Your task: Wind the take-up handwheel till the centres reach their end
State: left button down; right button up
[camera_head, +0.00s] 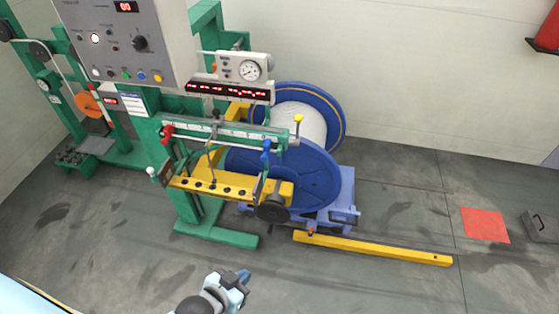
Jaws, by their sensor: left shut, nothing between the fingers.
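The centres that hold the reel are not clearly visible. My left gripper (240,281) is at the bottom middle, shut and empty, over the floor and well apart from the machine. My right gripper is not in view.
A grey control box (120,40) stands upper left on the green frame (215,232). A yellow floor rail (375,248) runs right from the take-up. A red floor patch (485,225) and a grey box (541,227) lie at right. The floor before the machine is clear.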

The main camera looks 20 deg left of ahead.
aim_at(271, 213)
jog(key=u, duration=0.75)
